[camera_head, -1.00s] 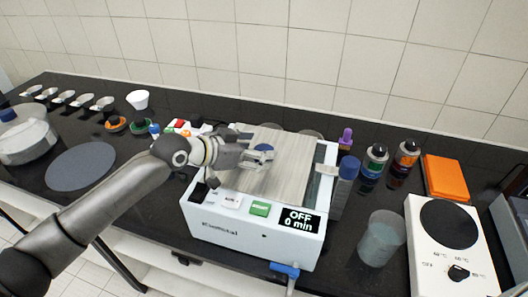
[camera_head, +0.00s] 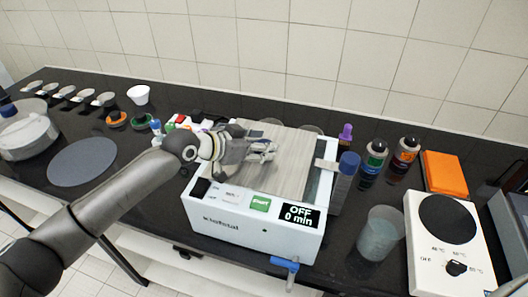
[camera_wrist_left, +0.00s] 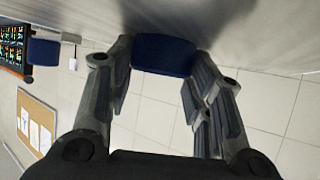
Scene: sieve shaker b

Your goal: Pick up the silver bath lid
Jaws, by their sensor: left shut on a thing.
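The silver bath lid (camera_head: 292,146) is a flat brushed-metal plate on top of the white bath (camera_head: 230,228). The left wrist view shows its surface (camera_wrist_left: 255,35) close up. My left gripper (camera_head: 272,150) reaches in from the left over the middle of the lid. It is shut on the lid's dark blue knob (camera_wrist_left: 162,54), which shows between the fingers in the left wrist view and is mostly hidden by the fingers in the head view. I cannot tell whether the lid is lifted off the bath. My right gripper is not in view.
A blue-capped tube (camera_head: 345,180) stands close to the bath's right side, with a beaker (camera_head: 380,235) and a hotplate (camera_head: 450,250) further right. Bottles (camera_head: 373,160) and an orange box (camera_head: 445,172) stand behind. A grey disc (camera_head: 82,163) lies on the left.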

